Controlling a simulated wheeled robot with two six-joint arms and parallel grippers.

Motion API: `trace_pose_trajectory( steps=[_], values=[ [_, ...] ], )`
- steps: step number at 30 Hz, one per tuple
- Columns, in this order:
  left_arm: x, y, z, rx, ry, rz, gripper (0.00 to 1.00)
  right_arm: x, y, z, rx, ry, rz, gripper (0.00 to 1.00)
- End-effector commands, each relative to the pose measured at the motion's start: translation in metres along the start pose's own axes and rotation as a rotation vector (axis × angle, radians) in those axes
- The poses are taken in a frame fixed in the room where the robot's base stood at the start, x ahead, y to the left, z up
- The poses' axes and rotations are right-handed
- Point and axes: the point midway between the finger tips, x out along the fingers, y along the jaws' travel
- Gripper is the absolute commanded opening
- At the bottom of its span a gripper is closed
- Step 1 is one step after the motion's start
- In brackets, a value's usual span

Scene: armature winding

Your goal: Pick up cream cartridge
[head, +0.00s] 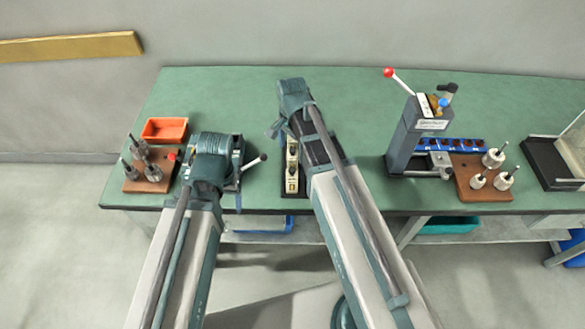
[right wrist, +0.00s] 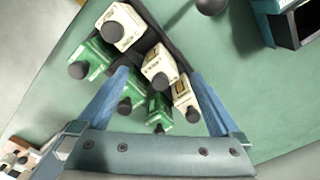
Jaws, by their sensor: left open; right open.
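In the right wrist view, cream cartridges (right wrist: 160,68) with dark round knobs stand in a row, with green cartridges (right wrist: 90,60) in a row beside them. They sit in a black tray (right wrist: 178,50). My right gripper (right wrist: 160,76) is open, its blue fingers on either side of the middle of the group; I cannot tell whether they touch anything. In the head view, a cream cartridge (head: 292,184) shows between my arms; my right arm hides much of the tray. My right gripper (head: 275,129) is partly hidden there. My left gripper (head: 213,150) is open, over a lever device.
An orange bin (head: 165,130) and a brown board (head: 147,180) with metal parts stand at the left. A grey press (head: 418,135) with a red-knobbed lever and another brown board (head: 480,180) stand right. The back of the green bench (head: 220,90) is clear.

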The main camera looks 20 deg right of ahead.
Motion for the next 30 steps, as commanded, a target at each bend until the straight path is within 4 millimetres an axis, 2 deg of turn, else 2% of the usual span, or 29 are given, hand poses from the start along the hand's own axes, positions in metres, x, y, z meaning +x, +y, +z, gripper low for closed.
trace_pose_trajectory(
  steps=[1, 11, 23, 30],
  values=[
    [0.008, 0.001, -0.001, 0.000, 0.000, 0.000, 0.79, 0.008, 0.000, 0.000, 0.000, 0.000, 0.000, 1.00],
    [0.013, 0.001, -0.001, 0.000, 0.000, 0.000, 0.79, 0.013, 0.000, -0.001, 0.000, 0.000, 0.000, 1.00],
    [0.058, 0.006, -0.003, 0.000, 0.000, 0.000, 0.79, 0.059, -0.002, -0.004, 0.000, 0.000, 0.000, 1.00],
    [0.058, 0.006, -0.003, 0.000, 0.000, 0.000, 0.79, 0.059, -0.002, -0.004, 0.000, 0.000, 0.000, 1.00]
  ],
)
